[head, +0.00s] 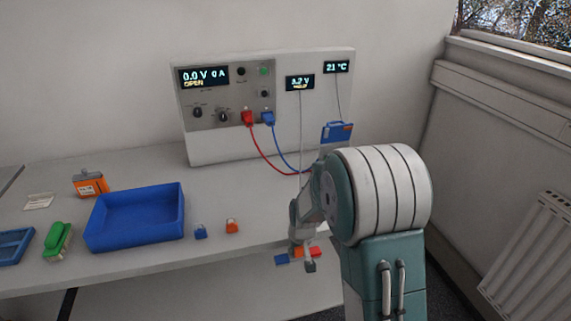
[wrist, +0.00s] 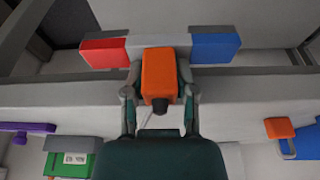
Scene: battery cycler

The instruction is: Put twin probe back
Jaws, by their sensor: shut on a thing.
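The twin probe has an orange body (wrist: 160,75) with a red end (wrist: 104,52) and a blue end (wrist: 215,47) on a pale crossbar. My gripper (wrist: 158,90) is shut on the orange body, one finger on each side, in the wrist view. In the head view my gripper (head: 299,248) hangs at the table's front edge, with the probe's blue end (head: 282,259) to its left and its red end (head: 314,251) to its right. A thin pale cable runs down from the voltage display (head: 300,83) behind my arm. I cannot make out an empty holder for the probe.
The cycler (head: 265,138) stands at the back with red (head: 247,119) and blue (head: 267,118) plugs. A blue tray (head: 135,239), an orange battery (head: 90,185), a green block (head: 57,242) and small blue and orange clips (head: 232,226) lie left. The table between tray and cycler is clear.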

